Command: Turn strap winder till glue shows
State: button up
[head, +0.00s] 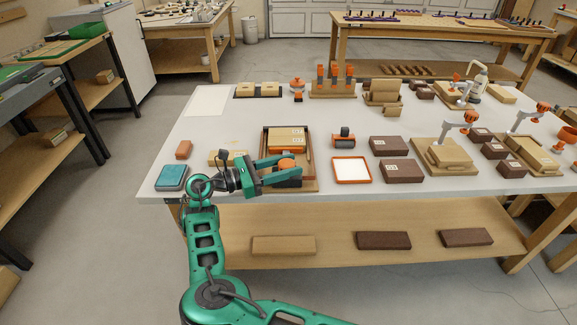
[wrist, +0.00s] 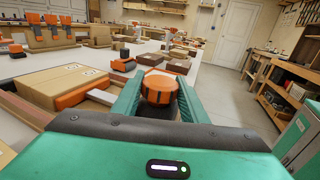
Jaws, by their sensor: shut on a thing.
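The strap winder is an orange round knob (wrist: 158,88) on a dark base; in the wrist view it has a dark line across its top. It also shows in the head view (head: 287,164), partly covered by my fingers. My gripper (head: 288,172) is shut on the knob, with one green finger on each side. I cannot make out any glue at the block's joint.
A teal box (head: 172,177) and a small orange block (head: 183,149) lie to the left. An orange-rimmed white tray (head: 351,170), an orange-and-dark roller (head: 344,138) and dark brown boxes (head: 403,171) stand to the right.

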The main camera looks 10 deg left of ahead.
jog(key=o, duration=1)
jog(key=shift+w, duration=0.1)
jog(key=shift+o, duration=0.2)
jog(key=shift+a, duration=0.1)
jog(key=v, duration=1)
jog(key=shift+a, duration=0.35)
